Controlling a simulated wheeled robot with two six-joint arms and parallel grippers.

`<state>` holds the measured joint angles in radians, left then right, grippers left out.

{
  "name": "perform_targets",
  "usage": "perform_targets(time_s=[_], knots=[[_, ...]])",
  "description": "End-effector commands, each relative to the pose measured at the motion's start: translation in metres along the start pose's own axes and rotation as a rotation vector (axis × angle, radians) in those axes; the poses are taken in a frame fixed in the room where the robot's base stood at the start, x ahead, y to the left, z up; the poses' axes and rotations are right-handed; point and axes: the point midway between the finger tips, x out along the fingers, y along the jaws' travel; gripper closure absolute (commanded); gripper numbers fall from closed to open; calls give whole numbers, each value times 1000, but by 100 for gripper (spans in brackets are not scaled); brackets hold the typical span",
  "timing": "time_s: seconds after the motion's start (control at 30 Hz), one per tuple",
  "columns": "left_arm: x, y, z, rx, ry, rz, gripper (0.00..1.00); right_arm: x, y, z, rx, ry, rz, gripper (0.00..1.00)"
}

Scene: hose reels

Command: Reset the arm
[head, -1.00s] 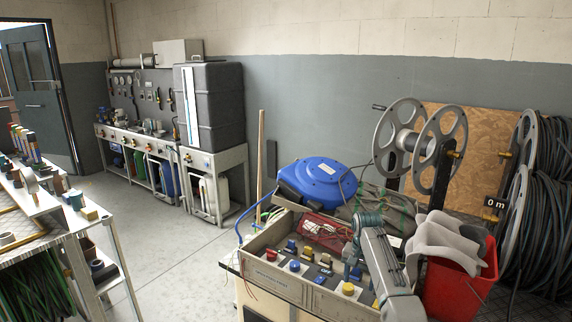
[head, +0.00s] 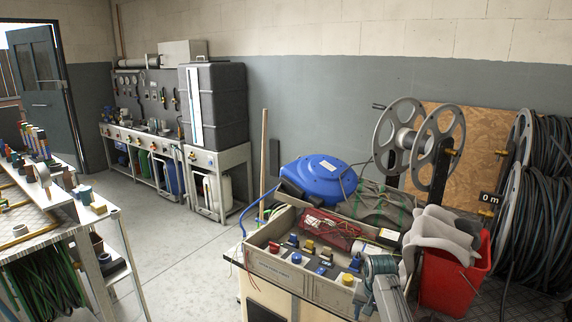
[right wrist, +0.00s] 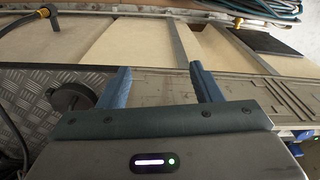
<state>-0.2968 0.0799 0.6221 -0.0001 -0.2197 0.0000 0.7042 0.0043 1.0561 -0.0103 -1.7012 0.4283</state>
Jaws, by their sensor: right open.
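My right arm (head: 388,298) comes in from the bottom edge of the head view, in front of the grey open box (head: 300,282) and left of the red bucket (head: 455,280). In the right wrist view my right gripper (right wrist: 160,70) has its two blue-grey fingers spread apart with nothing between them. Below the fingers are pale wooden panels and a grey ledge. My left gripper is not in either view.
A blue hose reel (head: 322,178) sits behind the box, and a large grey spool (head: 420,145) stands beyond. Coiled hoses (head: 545,225) fill the right side. A workbench (head: 40,240) is at the left. The floor (head: 165,240) between is clear.

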Motion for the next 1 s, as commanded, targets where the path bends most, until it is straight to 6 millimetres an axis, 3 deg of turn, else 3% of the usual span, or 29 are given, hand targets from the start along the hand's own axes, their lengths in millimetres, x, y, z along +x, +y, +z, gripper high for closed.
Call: perform_targets(time_s=[0.23, 0.47, 0.63, 0.8, 1.0], knots=[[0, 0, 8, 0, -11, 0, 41, 52, 52, 74, -79, 53, 2, 41], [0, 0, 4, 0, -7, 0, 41, 70, 104, 161, -182, 116, 9, 41], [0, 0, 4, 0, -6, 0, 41, 63, 141, 230, -268, 162, 15, 41], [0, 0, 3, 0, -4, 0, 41, 40, 171, 294, -354, 203, 20, 41], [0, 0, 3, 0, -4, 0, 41, 14, 189, 338, -419, 234, 19, 41]])
